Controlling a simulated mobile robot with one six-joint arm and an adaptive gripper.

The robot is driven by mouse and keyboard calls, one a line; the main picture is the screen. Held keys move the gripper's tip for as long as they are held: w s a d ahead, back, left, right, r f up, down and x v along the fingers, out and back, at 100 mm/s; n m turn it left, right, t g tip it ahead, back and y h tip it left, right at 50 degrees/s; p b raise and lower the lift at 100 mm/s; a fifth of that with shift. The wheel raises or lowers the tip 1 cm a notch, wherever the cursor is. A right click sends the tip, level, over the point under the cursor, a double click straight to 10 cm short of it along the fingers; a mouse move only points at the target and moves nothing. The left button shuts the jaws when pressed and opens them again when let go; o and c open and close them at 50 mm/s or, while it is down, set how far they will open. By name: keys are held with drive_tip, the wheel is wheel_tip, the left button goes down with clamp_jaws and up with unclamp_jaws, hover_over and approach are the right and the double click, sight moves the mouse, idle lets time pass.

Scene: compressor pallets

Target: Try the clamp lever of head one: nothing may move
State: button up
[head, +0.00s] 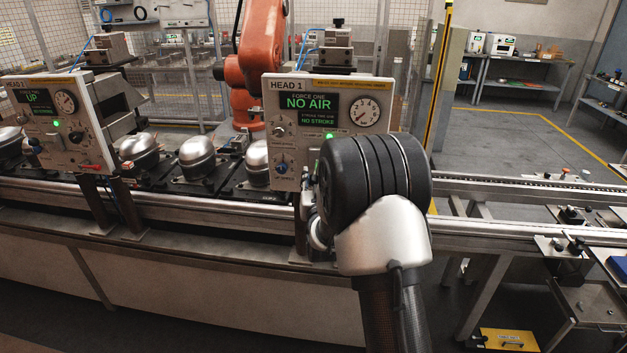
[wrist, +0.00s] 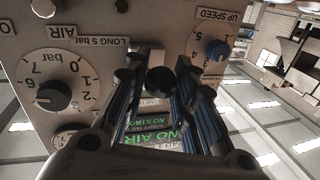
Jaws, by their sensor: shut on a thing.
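The HEAD 1 panel (head: 301,148) stands at the middle of the head view. Its green screen (head: 308,103) reads NO AIR and NO STROKE, and its gauge (head: 364,112) is at the upper right. In the wrist view the panel (wrist: 105,35) appears upside down. My gripper (wrist: 160,82) is at the panel face, its fingers shut on a dark round-ended part (wrist: 161,79). I cannot tell surely that this is the clamp lever, as its base is hidden. In the head view my wrist hides the fingers and the panel's lower right.
A black air knob (wrist: 54,96) and a blue UP SPEED knob (wrist: 216,50) flank my fingers. A second panel (head: 55,125) stands to the left. Steel compressor domes (head: 197,158) sit on the line behind. An orange robot arm (head: 262,60) stands beyond.

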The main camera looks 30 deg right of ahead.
clamp_jaws()
